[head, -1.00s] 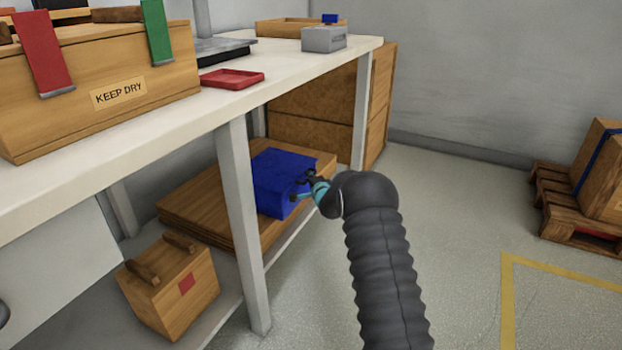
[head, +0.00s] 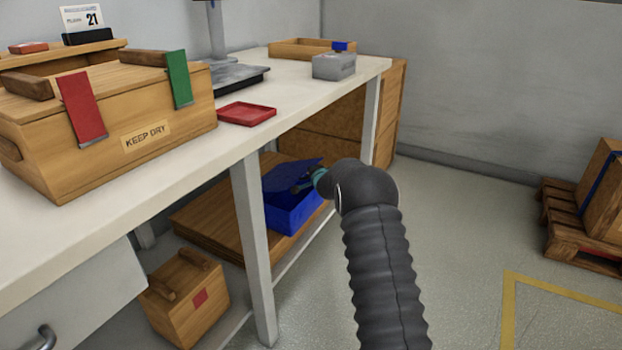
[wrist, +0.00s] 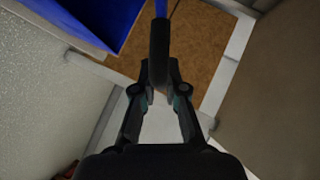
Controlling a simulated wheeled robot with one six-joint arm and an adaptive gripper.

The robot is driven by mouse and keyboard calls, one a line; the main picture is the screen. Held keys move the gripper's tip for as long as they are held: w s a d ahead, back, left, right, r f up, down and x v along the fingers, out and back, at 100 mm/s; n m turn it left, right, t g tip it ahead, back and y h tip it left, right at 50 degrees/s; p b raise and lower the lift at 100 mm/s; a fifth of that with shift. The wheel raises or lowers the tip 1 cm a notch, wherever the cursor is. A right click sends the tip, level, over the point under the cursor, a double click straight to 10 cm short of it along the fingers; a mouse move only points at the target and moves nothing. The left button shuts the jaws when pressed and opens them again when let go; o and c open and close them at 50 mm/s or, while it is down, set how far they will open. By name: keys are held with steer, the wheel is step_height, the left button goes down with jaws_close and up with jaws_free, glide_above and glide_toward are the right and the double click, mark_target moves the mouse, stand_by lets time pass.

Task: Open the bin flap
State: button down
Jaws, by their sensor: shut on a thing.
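The blue bin (head: 292,216) stands on a wooden board on the shelf under the bench. Its flap (head: 288,173) is tilted up, with a dark gap between it and the bin body. My gripper (head: 303,187) is at the flap, partly hidden by my arm. In the wrist view, my gripper (wrist: 158,88) is shut on a dark bar (wrist: 159,50), which looks like the flap's handle. A thin blue strip of the flap (wrist: 161,8) shows beyond the bar. The bin (wrist: 112,22) is at the upper left there.
A bench leg (head: 254,250) stands left of the bin. The bench top (head: 300,100) is above it. A wooden crate (head: 186,297) is lower left. Open floor (head: 460,230) lies to the right, before a pallet (head: 585,225).

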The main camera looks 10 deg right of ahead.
steer(key=w+a+r+p, duration=0.1)
steer(key=r, duration=0.1)
steer(key=w+a+r+p, duration=0.1)
steer(key=r, duration=0.2)
steer(key=w+a+r+p, duration=0.1)
steer(key=r, duration=0.1)
steer(key=shift+a+r, duration=0.2)
steer(key=shift+r, duration=0.15)
steer(key=shift+w+a+r, duration=0.3)
steer(key=shift+w+r, duration=0.05)
steer(key=shift+r, duration=0.15)
steer(key=c, duration=1.2)
jaws_free()
steer(key=shift+d, duration=0.15)
steer(key=shift+a+f, duration=0.1)
steer(key=shift+a, duration=0.1)
steer(key=shift+s, duration=0.1)
steer(key=v, duration=1.1)
steer(key=shift+s, duration=0.4)
